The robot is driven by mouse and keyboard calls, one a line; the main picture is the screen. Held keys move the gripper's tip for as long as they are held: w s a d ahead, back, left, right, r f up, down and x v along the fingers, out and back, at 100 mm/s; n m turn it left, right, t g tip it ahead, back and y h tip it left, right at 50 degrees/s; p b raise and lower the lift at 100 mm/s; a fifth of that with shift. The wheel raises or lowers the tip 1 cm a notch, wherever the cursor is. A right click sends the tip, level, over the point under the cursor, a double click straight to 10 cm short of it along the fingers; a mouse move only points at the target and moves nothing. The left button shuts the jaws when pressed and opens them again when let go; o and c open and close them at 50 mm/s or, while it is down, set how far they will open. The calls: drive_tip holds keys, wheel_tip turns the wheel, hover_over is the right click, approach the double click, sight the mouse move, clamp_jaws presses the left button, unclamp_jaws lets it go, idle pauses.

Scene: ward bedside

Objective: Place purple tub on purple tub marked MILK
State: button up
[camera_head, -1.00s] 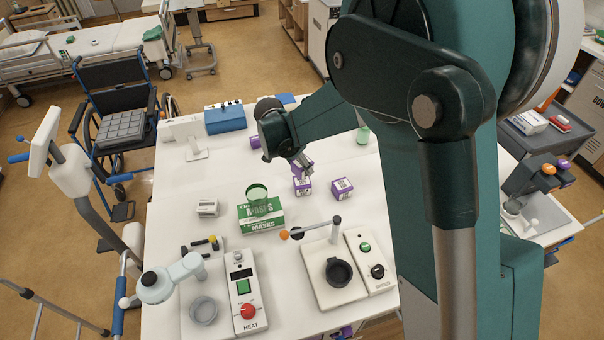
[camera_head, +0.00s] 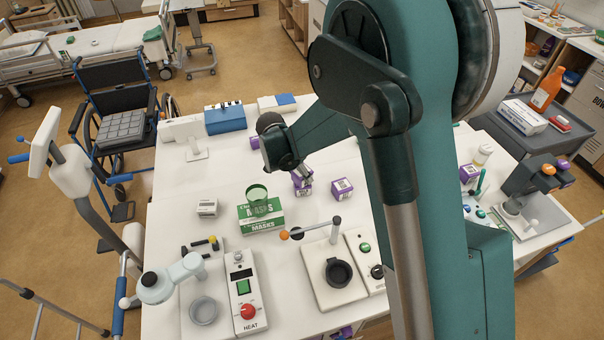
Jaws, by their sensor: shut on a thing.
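My gripper (camera_head: 303,171) points down over the middle of the white table. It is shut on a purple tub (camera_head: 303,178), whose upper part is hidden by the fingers. Another purple tub (camera_head: 302,190) with a white label stands directly under the held one. The two look very close or touching; I cannot tell whether the upper one rests on the lower. A separate purple tub (camera_head: 342,189) with a white label stands just to the right. Another purple tub (camera_head: 255,142) stands farther back, left of my arm. The label words are too small to read, so I cannot tell which is MILK.
A green MASKS box (camera_head: 260,218) with a green cup on it stands nearer, left of the tubs. A small white box (camera_head: 207,207) is left of it. A HEAT device (camera_head: 243,290) and a white stand (camera_head: 332,275) fill the front.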

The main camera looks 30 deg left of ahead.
drive_tip(key=shift+f, duration=0.2)
drive_tip(key=o, duration=0.9)
drive_tip(key=shift+o, duration=0.2)
drive_tip(key=shift+r, duration=0.25)
drive_tip(key=v, duration=1.2)
idle(0.4)
